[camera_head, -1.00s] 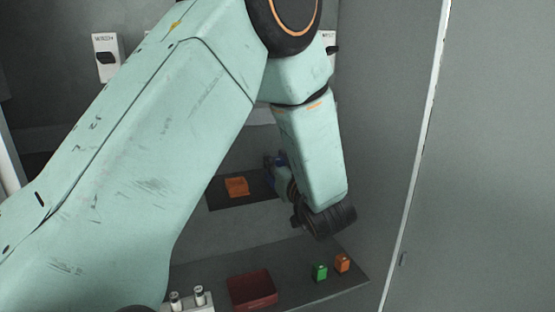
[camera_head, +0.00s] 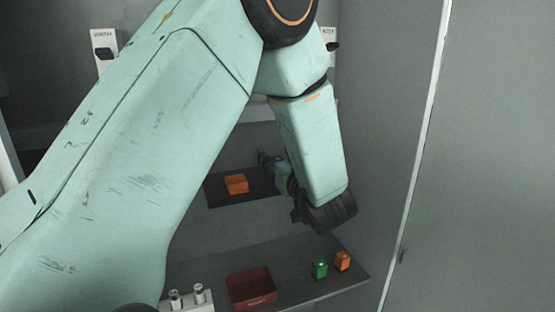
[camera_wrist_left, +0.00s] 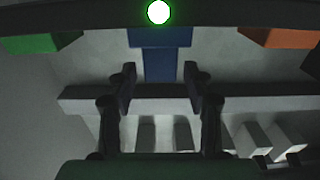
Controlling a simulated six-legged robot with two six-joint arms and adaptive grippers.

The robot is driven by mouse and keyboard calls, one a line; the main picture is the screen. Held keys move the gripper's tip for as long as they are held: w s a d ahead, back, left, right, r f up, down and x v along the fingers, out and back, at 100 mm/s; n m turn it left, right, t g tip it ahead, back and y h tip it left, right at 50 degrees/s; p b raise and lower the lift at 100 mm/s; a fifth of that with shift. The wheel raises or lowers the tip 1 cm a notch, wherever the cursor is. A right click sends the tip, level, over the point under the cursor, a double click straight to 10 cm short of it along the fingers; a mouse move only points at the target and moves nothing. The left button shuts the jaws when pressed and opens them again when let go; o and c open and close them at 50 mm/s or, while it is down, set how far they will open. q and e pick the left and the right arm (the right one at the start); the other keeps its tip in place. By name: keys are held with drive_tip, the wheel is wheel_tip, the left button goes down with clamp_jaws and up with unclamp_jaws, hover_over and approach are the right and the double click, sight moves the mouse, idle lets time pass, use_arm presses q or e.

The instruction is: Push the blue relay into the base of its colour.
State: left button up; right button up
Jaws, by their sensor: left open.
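In the left wrist view, a blue relay (camera_wrist_left: 160,66) stands between my open fingers, with a wider blue part, seemingly the blue base (camera_wrist_left: 160,37), directly behind it. How deep the relay sits in it I cannot tell. A green base (camera_wrist_left: 35,43) is at the left and an orange base (camera_wrist_left: 278,38) at the right. My left gripper (camera_wrist_left: 160,72) is open, with a gap on each side of the relay. My right gripper is not in view.
A green relay (camera_head: 320,270) and an orange relay (camera_head: 342,262) stand on the lower shelf (camera_head: 295,290). A dark red tray (camera_head: 252,288) lies left of them. The dark panel (camera_head: 222,199) is above. A wall (camera_head: 380,170) closes the right side.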

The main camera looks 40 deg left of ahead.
sight(277, 159)
use_arm(q)
wheel_tip(277, 159, up, 8)
drive_tip(key=shift+s+f, duration=0.1)
drive_tip(key=shift+s, duration=0.05)
drive_tip(key=shift+r, duration=0.55)
drive_tip(key=shift+r, duration=0.1)
drive_tip(key=shift+d, duration=0.1)
